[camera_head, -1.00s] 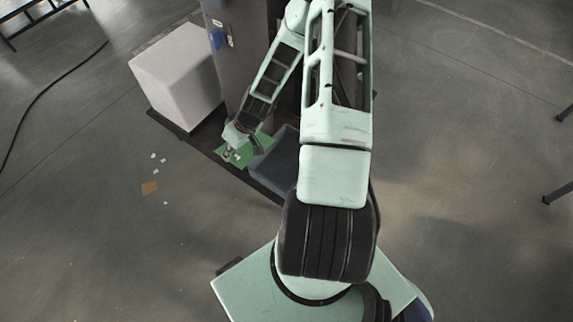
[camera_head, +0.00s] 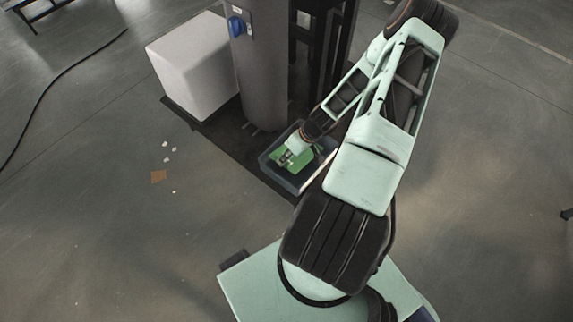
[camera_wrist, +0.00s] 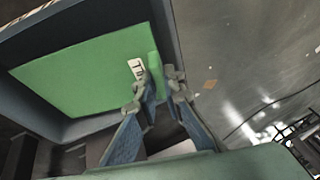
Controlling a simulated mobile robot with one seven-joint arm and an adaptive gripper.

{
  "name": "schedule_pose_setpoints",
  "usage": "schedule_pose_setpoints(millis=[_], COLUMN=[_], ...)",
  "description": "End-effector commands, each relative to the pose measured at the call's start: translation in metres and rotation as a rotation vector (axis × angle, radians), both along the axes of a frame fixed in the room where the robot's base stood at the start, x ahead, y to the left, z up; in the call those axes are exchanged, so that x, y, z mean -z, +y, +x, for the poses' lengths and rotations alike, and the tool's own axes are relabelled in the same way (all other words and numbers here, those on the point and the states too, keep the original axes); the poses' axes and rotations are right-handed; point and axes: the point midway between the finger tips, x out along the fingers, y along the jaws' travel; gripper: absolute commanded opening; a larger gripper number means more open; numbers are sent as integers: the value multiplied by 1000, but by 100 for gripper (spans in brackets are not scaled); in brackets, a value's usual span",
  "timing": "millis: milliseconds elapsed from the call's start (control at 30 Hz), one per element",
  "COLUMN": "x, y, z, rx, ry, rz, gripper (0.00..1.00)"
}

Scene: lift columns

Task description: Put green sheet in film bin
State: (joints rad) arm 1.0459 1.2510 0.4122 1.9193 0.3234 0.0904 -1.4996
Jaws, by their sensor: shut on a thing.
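The green sheet (camera_head: 285,164) is at the mouth of a dark grey-blue bin (camera_head: 271,173) in the head view. My gripper (camera_head: 290,157) is over the bin and hides part of the sheet. In the wrist view the flat green sheet (camera_wrist: 85,72) fills much of the space between the bin walls (camera_wrist: 103,12). My gripper (camera_wrist: 160,75) is shut on the sheet's edge, which bends up between the fingertips. A small white label with dark marks (camera_wrist: 136,66) lies on the sheet beside one finger. How deep the sheet sits is hard to tell.
A large white block (camera_head: 195,72) stands left of the grey column (camera_head: 262,70) on a dark base plate. A brown scrap (camera_head: 158,176) and several small white scraps lie on the floor. A black cable (camera_head: 60,83) runs at far left. Open floor surrounds this.

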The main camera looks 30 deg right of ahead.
Motion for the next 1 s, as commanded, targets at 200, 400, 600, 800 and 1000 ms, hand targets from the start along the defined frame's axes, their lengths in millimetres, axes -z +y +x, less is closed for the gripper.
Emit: schedule_pose_setpoints(millis=[200, 400, 600, 800, 1000], x=[30, 38, 40, 42, 42], y=[-5, -6, -6, -6, -6], z=[-4, -3, -3, -3, -3], rx=[0, 0, 0, 0, 0], ry=[1, 0, 0, 0, 0], rz=[3, 0, 0, 0, 0], gripper=[0, 0, 0, 16, 26])
